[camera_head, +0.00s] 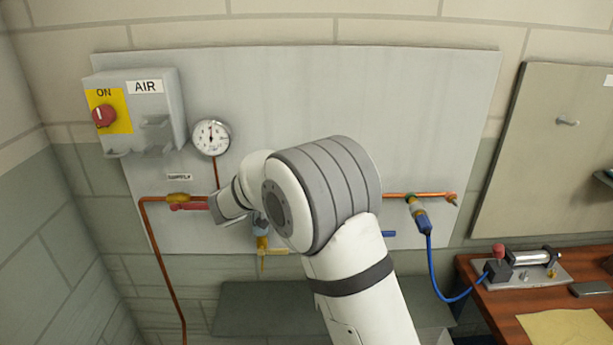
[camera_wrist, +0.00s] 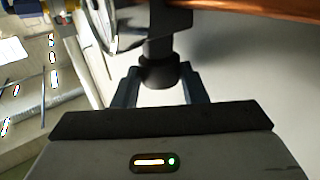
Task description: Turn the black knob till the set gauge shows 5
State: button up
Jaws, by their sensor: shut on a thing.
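The black knob (camera_wrist: 158,72) stands between the two fingers of my gripper (camera_wrist: 161,86) in the wrist view, and the gripper is shut on it. A dark body sits just beyond the knob. A round gauge (camera_wrist: 122,25) shows steeply from the side at the upper left of the wrist view; its reading cannot be made out. In the head view my arm hides the knob and the gripper's fingertips. The only gauge face visible there is the supply gauge (camera_head: 211,137), with its needle pointing about straight up. No set gauge face is readable.
A grey air box (camera_head: 135,105) with a red knob (camera_head: 104,116) is at the upper left. Copper pipe (camera_head: 150,245) and a red-handled valve (camera_head: 188,206) lie left of my arm. A blue hose (camera_head: 432,265) runs to the wooden bench (camera_head: 510,315) at the right.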

jog(key=shift+r, duration=0.15)
jog(key=o, duration=1)
jog(key=shift+d, duration=0.1)
jog(key=n+t+y+b, duration=0.2)
jog(key=t+y+b, duration=0.1)
jog(key=shift+s+d+f+n, duration=0.15)
jog(key=shift+s+f+n, duration=0.15)
jog(key=shift+n, duration=0.1)
jog(key=n+t+y+b, duration=0.1)
jog(key=n+y+b, duration=0.1)
jog(key=d+n+t+y+b, duration=0.1)
jog(key=n+y+b, duration=0.1)
jog(key=y, duration=0.1)
jog(key=n+t+y+b, duration=0.2)
jog(key=y+b, duration=0.1)
jog(key=shift+s+d+f, duration=0.1)
jog(key=shift+s+d, duration=0.1)
jog(key=shift+s, duration=0.05)
jog(key=n+y, duration=0.1)
jog(key=y, duration=0.2)
jog(key=shift+d+r+n+b, duration=0.15)
jog(key=shift+r+n+b, duration=0.1)
jog(key=shift+n+b, duration=0.15)
jog(key=shift+w+d+r+n+y, duration=0.1)
jog(key=shift+n+y, duration=0.5)
jog(key=shift+y, duration=0.3)
jog(key=shift+n+y+p, duration=0.3)
jog(key=shift+y+p, duration=0.35)
jog(key=shift+y, duration=0.05)
